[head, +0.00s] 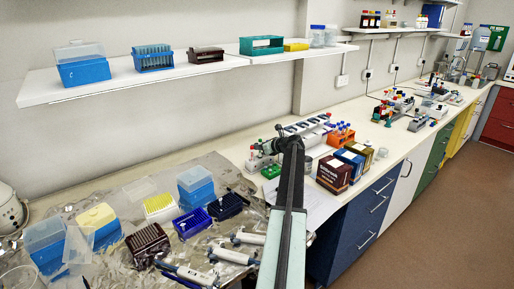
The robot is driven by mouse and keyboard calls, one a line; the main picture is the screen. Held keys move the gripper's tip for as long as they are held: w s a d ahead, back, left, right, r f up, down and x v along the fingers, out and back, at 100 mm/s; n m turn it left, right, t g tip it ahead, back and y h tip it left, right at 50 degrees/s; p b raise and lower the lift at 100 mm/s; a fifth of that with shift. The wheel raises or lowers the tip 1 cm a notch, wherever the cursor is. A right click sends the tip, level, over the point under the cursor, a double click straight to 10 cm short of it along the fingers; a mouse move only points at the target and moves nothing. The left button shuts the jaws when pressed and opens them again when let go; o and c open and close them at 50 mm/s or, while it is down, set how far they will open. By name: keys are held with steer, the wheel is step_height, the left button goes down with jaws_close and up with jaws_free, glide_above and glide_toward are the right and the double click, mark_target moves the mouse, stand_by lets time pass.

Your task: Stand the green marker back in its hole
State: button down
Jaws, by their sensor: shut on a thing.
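My arm reaches away from the bottom of the head view toward the far part of the bench. My gripper (266,147) is at its far end, small and partly covered by the arm, above the bench near a cluster of small lab items. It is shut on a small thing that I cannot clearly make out. I cannot pick out the green marker or its hole for certain at this size.
Orange rack (341,135) and several boxes, including a brown one (333,174), stand right of my arm. Pipettes (234,256) and tip boxes (196,187) crowd the foil-like mat at left. A wall shelf (130,82) hangs above. White paper (313,206) lies near the front edge.

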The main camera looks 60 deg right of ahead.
steer(key=shift+f, duration=0.15)
steer(key=c, duration=1.3)
jaws_free()
steer(key=shift+c, duration=0.2)
steer(key=p+v, duration=0.3)
steer(key=v, duration=0.4)
steer(key=shift+s, duration=0.3)
steer(key=shift+a, duration=0.1)
